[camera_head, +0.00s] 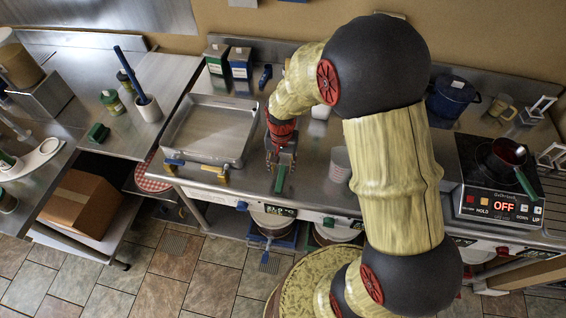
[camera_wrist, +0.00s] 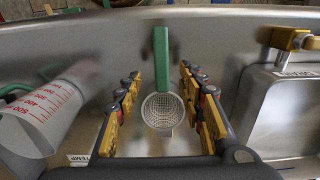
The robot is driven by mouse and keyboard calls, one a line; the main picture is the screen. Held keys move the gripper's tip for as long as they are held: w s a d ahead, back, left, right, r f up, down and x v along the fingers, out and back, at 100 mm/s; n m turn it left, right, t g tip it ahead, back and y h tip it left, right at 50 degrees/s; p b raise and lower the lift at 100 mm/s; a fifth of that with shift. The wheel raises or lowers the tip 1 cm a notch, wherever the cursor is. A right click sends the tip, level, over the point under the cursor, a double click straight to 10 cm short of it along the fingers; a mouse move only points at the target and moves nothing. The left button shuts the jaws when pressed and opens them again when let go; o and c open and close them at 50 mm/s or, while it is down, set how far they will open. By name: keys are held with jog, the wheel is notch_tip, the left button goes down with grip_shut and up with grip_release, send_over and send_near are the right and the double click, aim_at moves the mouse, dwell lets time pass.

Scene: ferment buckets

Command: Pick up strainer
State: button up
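The strainer has a green handle and a round mesh bowl. In the wrist view the strainer (camera_wrist: 163,110) lies on the steel counter, its bowl between my fingers and its handle pointing up the picture, toward the counter's edge. In the head view the strainer's green handle (camera_head: 280,179) shows at the front of the counter; the bowl is mostly hidden by my gripper. My gripper (camera_head: 281,158) points down over the strainer. In the wrist view my gripper (camera_wrist: 160,75) is open, one finger on each side of the strainer with clear gaps. I cannot tell the remaining height.
A clear measuring beaker (camera_wrist: 45,112) with red marks is left of my fingers in the wrist view; it also shows in the head view (camera_head: 340,163). A steel tray (camera_head: 242,150) is left of my gripper. A cooktop (camera_head: 475,190) with a small pot (camera_head: 503,158) is far right.

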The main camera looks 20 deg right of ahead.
aim_at(281, 174)
jog(key=f, duration=0.3)
jog(key=f+b, duration=0.1)
jog(key=f, duration=0.1)
jog(key=shift+w+f, duration=0.15)
jog(key=shift+w, duration=0.1)
jog(key=c, duration=0.3)
grip_shut()
